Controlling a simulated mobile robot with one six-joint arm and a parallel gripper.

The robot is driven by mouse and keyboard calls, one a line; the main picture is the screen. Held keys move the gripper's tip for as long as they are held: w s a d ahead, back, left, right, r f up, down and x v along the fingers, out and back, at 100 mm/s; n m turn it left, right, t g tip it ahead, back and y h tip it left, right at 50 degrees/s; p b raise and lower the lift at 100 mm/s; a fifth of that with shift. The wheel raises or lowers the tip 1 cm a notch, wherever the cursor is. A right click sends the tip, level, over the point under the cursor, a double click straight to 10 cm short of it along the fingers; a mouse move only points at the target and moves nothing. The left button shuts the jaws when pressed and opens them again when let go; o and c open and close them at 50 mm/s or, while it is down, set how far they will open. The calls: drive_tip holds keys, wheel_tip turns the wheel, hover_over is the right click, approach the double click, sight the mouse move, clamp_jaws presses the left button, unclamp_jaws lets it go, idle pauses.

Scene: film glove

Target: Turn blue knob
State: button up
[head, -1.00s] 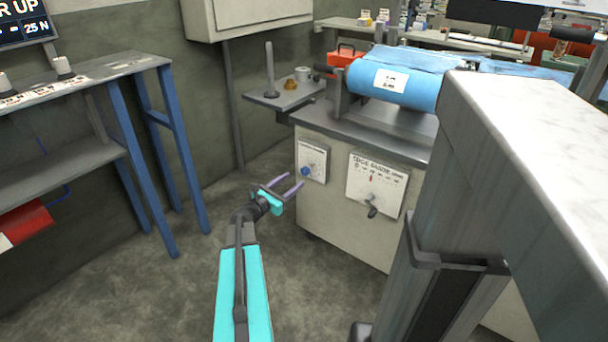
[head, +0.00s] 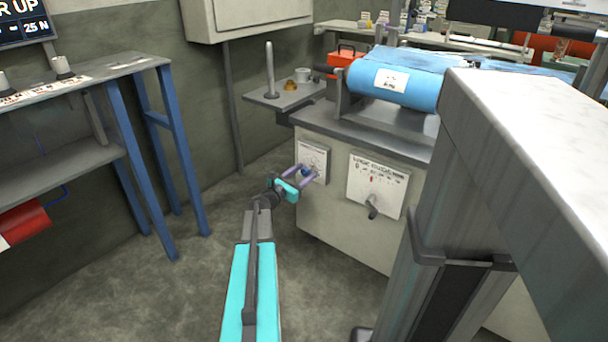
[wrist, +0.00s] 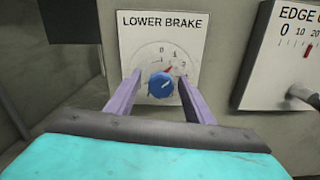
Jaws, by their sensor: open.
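The blue knob (wrist: 161,85) sits on a white dial plate (wrist: 158,34) marked "LOWER BRAKE" in the wrist view. The plate has numbers around the knob, and a small red mark shows above it. In the head view the knob (head: 306,171) shows on the plate at the left end of the machine's front. My gripper (wrist: 159,92) is open, with one purple finger on each side of the knob and visible gaps between. In the head view my gripper (head: 305,174) is at the plate. How far the fingertips reach past the knob I cannot tell.
An "EDGE" scale panel (head: 377,185) with a grey lever (head: 373,207) is right of the dial. The pale machine cabinet (head: 335,215) carries a blue film roll (head: 395,84). A blue-legged bench (head: 125,150) stands at left. Floor between them is clear.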

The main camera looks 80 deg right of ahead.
drive_tip(key=shift+c, duration=0.5)
drive_tip(key=shift+a, duration=0.1)
drive_tip(key=c, duration=0.9)
drive_tip(key=shift+c, duration=0.2)
drive_tip(key=shift+f+m+b, duration=0.1)
drive_tip(key=shift+m+b, duration=0.3)
drive_tip(key=shift+b, duration=0.1)
drive_tip(key=m+b, duration=0.4)
drive_tip(key=b, duration=0.1)
drive_tip(key=shift+f+m, duration=0.15)
drive_tip(key=shift+m, duration=0.25)
drive_tip(key=m+b, duration=0.3)
drive_tip(key=b, duration=0.1)
drive_tip(key=shift+w+m, duration=0.1)
drive_tip(key=shift+m, duration=0.3)
drive_tip(key=shift+r+m+b, duration=0.25)
drive_tip(key=shift+m+b, duration=0.45)
drive_tip(key=shift+b, duration=0.15)
drive_tip(key=shift+d, duration=0.2)
drive_tip(key=shift+r, duration=0.1)
